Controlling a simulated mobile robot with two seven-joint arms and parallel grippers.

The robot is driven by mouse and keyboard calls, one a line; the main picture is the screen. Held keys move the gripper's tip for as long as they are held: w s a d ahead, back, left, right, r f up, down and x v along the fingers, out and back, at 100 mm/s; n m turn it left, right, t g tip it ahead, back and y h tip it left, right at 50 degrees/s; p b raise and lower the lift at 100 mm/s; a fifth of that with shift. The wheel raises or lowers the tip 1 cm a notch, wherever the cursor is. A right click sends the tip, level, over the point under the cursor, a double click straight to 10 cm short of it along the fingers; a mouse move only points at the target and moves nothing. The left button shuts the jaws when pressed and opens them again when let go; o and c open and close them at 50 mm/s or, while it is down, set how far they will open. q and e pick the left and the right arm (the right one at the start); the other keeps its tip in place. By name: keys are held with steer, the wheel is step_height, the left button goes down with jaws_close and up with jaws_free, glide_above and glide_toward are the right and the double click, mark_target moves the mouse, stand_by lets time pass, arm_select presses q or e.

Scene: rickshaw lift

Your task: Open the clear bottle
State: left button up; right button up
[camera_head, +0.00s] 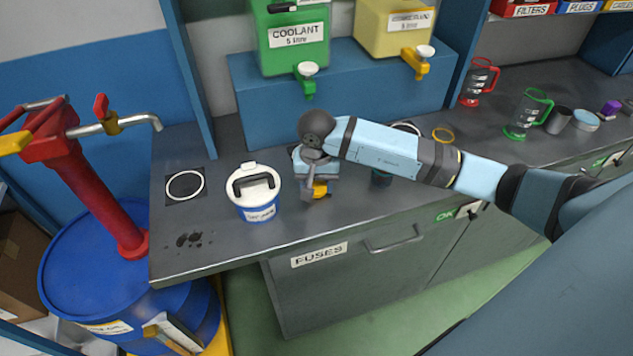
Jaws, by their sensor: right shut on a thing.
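My right gripper (317,183) reaches in from the right and points down at the middle of the bench. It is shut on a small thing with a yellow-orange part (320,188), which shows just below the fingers. The gripper and wrist cover most of this thing. I cannot tell whether it is the clear bottle or its cap. No other clear bottle can be made out. My left gripper is not in view.
A white canister with a black handle (253,192) stands just left of the gripper. A green coolant container (291,38) and a yellow one (396,30) sit on the blue shelf (350,93). Jugs stand at the right. A blue drum (75,275) with a red pump is at left.

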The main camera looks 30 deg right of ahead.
mark_target(317, 186)
steer(key=shift+f, duration=0.15)
steer(key=o, duration=1)
steer(key=shift+r, duration=0.4)
step_height(317, 186, up, 12)
steer(key=b, duration=0.1)
steer(key=shift+f, duration=0.25)
